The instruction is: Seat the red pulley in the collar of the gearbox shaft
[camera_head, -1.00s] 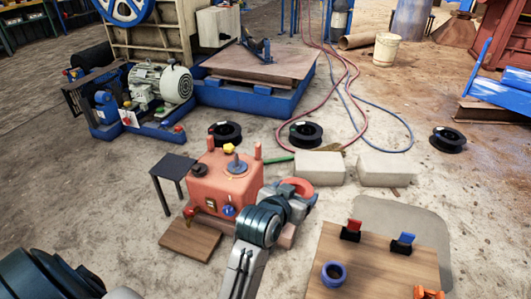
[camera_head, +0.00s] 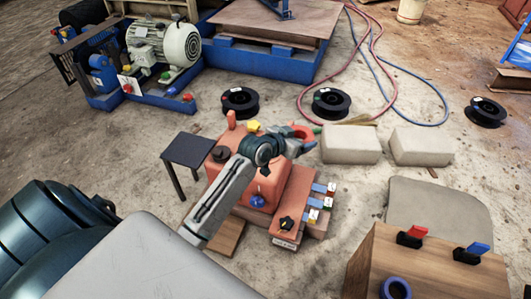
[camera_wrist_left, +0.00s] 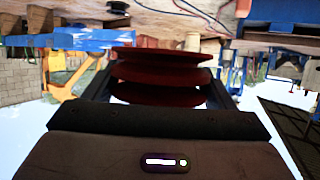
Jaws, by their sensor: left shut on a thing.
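The red pulley (camera_head: 304,132) is in my left gripper (camera_head: 285,142), held at the level of the gearbox top, over its right part. In the left wrist view the red pulley (camera_wrist_left: 160,78) shows its stacked grooved rims between the two fingers. The orange-red gearbox (camera_head: 216,172) stands on the floor, partly covered by my left arm. Its shaft and collar are hidden behind my arm and gripper, so I cannot tell the gap between pulley and collar. My right gripper is not in view.
A yellow knob (camera_head: 253,126) and an upright peg (camera_head: 231,118) stick up from the gearbox. A small dark table (camera_head: 188,148) stands at its left. A wooden box (camera_head: 375,255) with a blue ring (camera_head: 395,289) is at the lower right. Pale blocks (camera_head: 350,145) lie behind.

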